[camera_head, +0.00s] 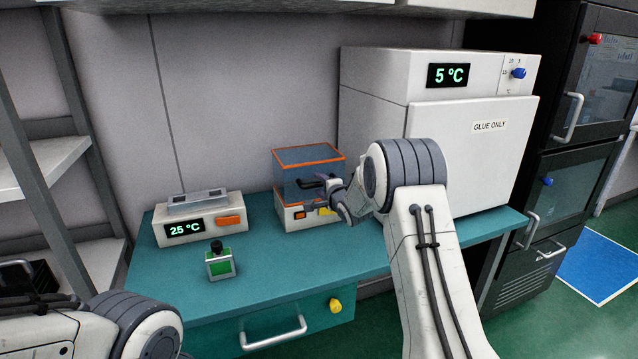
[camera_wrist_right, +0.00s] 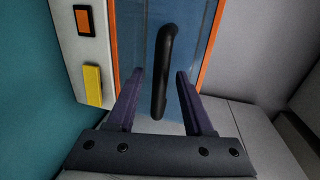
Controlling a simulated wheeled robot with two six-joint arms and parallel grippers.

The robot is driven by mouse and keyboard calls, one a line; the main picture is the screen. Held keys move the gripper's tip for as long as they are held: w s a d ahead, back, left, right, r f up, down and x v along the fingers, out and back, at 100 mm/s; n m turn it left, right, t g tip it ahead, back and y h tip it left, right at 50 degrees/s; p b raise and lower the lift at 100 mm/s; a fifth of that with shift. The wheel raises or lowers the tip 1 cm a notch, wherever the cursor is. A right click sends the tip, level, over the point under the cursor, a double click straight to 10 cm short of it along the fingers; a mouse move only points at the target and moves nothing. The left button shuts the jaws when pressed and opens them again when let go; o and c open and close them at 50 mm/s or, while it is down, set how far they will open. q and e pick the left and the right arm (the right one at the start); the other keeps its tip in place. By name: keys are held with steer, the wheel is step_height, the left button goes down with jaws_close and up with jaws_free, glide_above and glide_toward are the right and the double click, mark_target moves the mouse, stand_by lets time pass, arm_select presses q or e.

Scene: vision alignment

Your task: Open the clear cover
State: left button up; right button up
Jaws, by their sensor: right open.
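The clear cover (camera_head: 300,160) is a see-through box with orange edges, shut on top of a white device (camera_head: 292,222) at the back of the bench. Its black handle (camera_wrist_right: 163,70) shows in the right wrist view, standing between the two purple fingers of my right gripper (camera_wrist_right: 157,88). The fingers are apart, with a gap on each side of the handle. In the head view my right gripper (camera_head: 325,196) is in front of the cover and partly hidden by my own wrist. My left gripper is out of view; only part of the left arm shows at the lower left.
A white device reading 25 °C (camera_head: 200,228) and a small green-and-white bottle (camera_head: 219,262) stand on the teal bench (camera_head: 275,265) to the left. A large white "GLUE ONLY" cabinet (camera_head: 460,160) stands close on the right. The bench's front middle is clear.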

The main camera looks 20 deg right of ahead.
steer(key=shift+w+f, duration=0.1)
steer(key=shift+w, duration=0.4)
jaws_close()
stand_by(1.2)
